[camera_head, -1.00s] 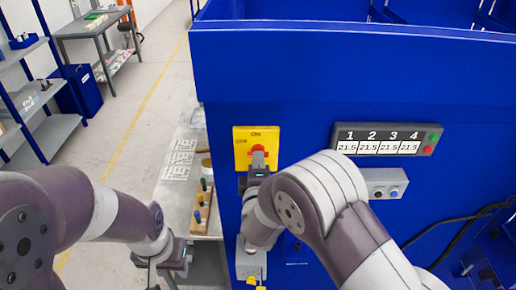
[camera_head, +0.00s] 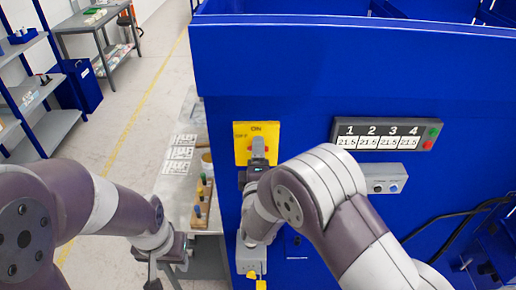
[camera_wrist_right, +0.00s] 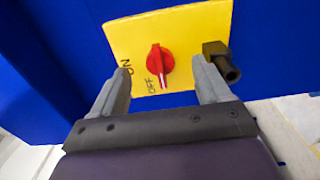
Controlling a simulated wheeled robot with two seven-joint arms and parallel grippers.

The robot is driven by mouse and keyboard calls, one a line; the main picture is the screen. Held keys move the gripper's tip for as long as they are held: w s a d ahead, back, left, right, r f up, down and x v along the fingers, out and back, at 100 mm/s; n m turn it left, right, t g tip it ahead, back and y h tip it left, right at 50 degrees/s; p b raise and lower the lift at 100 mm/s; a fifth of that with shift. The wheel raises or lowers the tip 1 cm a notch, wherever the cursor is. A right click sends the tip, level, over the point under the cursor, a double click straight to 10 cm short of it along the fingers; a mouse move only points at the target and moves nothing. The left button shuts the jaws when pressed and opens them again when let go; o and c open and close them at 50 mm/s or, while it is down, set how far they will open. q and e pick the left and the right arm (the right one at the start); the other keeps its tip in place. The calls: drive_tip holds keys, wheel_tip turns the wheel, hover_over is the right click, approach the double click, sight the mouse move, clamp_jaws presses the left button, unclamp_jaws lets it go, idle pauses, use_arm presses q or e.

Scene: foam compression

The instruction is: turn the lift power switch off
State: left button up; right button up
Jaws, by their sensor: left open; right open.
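The lift power switch is a red rotary knob (camera_wrist_right: 160,60) on a yellow plate (camera_head: 242,150) on the blue machine's front. In the right wrist view its white pointer mark points down, on the OFF side; the ON label lies to the left. My right gripper (camera_wrist_right: 162,80) is open, its fingers on either side of the knob with gaps to it. In the head view this gripper (camera_head: 258,150) covers most of the knob. My left gripper (camera_head: 168,268) is open and empty at the lower left, away from the switch.
A display panel (camera_head: 385,136) and a grey button box (camera_head: 384,178) are right of the switch. A bench with a wooden rack (camera_head: 202,200) stands left of the machine.

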drive_tip(key=s, duration=0.7)
idle(0.3)
